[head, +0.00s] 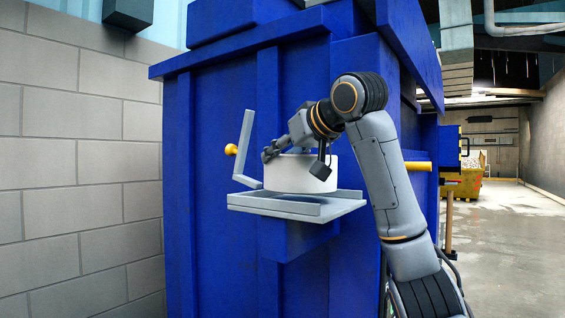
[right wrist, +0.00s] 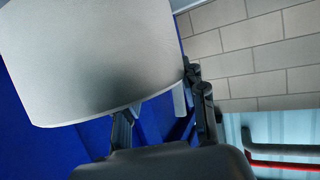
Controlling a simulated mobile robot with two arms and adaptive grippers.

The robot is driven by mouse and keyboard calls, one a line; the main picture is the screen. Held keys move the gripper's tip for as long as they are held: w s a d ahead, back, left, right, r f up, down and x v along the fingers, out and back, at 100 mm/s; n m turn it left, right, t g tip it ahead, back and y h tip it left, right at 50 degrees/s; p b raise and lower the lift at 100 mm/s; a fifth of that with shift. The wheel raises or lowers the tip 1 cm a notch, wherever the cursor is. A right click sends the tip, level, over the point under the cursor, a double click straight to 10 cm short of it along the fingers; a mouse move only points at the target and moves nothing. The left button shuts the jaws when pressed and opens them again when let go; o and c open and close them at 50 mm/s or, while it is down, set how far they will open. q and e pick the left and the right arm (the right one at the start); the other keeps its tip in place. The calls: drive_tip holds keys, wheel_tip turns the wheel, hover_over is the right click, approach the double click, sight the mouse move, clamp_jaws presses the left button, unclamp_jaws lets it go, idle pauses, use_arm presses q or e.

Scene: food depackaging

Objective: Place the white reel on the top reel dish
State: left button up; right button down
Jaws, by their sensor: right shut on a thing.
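The white reel (head: 305,178), a short upright cylinder, is at the grey reel dish (head: 338,207) on the front of the blue machine. Its lower edge looks level with the dish; I cannot tell whether it rests on it or hangs just above. My right gripper (head: 271,153) is at the reel's upper left edge, shut on it. In the right wrist view the reel (right wrist: 90,60) fills the upper left, and dark fingers of my right gripper show beside its edge. My left gripper is not in view.
A grey upright lever (head: 245,140) with a yellow knob (head: 231,149) stands left of the reel. The blue machine (head: 210,120) rises right behind the dish. A grey block wall (head: 80,160) is on the left. Open floor and a yellow skip (head: 462,180) lie far right.

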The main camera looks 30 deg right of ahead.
drive_tip(key=shift+w+f+p, duration=0.15)
drive_tip(key=shift+f+p, duration=0.2)
drive_tip(key=shift+f, duration=0.55)
drive_tip(key=shift+w+f, duration=0.1)
drive_tip(key=shift+f, duration=0.2)
drive_tip(key=c, duration=1.2)
unclamp_jaws()
drive_tip(key=shift+f, duration=0.15)
drive_tip(key=o, duration=0.5)
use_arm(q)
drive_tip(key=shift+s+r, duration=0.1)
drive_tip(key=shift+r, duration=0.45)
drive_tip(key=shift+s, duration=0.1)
